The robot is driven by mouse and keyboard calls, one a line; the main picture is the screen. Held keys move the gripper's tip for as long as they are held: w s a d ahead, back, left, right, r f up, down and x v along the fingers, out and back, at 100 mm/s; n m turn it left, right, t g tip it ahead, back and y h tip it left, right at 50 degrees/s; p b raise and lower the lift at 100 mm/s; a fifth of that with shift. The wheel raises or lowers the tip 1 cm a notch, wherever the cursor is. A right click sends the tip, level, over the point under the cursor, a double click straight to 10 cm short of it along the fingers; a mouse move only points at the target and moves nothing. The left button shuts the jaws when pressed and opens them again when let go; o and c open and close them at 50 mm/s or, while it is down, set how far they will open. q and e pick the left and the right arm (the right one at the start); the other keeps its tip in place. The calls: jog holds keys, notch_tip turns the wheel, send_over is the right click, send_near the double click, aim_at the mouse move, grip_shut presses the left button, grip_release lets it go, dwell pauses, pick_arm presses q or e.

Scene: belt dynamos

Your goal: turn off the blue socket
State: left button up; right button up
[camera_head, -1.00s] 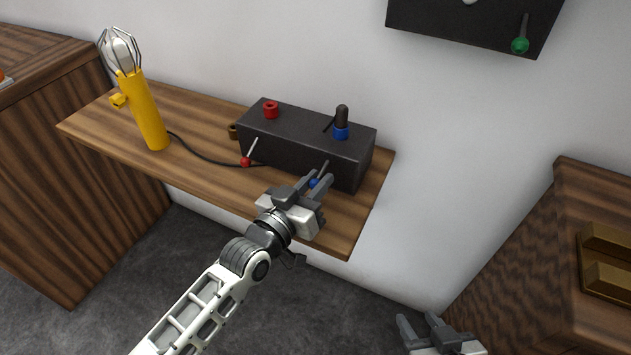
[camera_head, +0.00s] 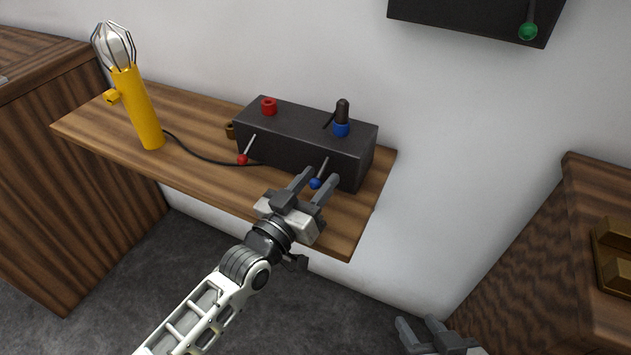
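A black box (camera_head: 290,138) sits on the wooden shelf. On its top are a red socket (camera_head: 269,106) at the left and a blue socket (camera_head: 341,129) at the right, with a dark plug (camera_head: 342,109) standing in the blue one. On its front, a lever with a red ball (camera_head: 242,159) and a lever with a blue ball (camera_head: 314,183) both have the ball at the lower end. My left gripper (camera_head: 322,177) is open in front of the box, its fingers on either side of the blue-ball lever. My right gripper (camera_head: 418,324) is open and empty at the bottom edge.
A yellow lamp (camera_head: 142,108) with a wire cage stands on the shelf (camera_head: 188,168), its black cable running to the box. A wall panel with a green-ball lever (camera_head: 528,31) hangs at upper right. Wooden cabinets stand at both sides.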

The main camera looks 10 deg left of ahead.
pick_arm(q)
jog(key=v, duration=1.6)
jog(key=shift+c, duration=0.2)
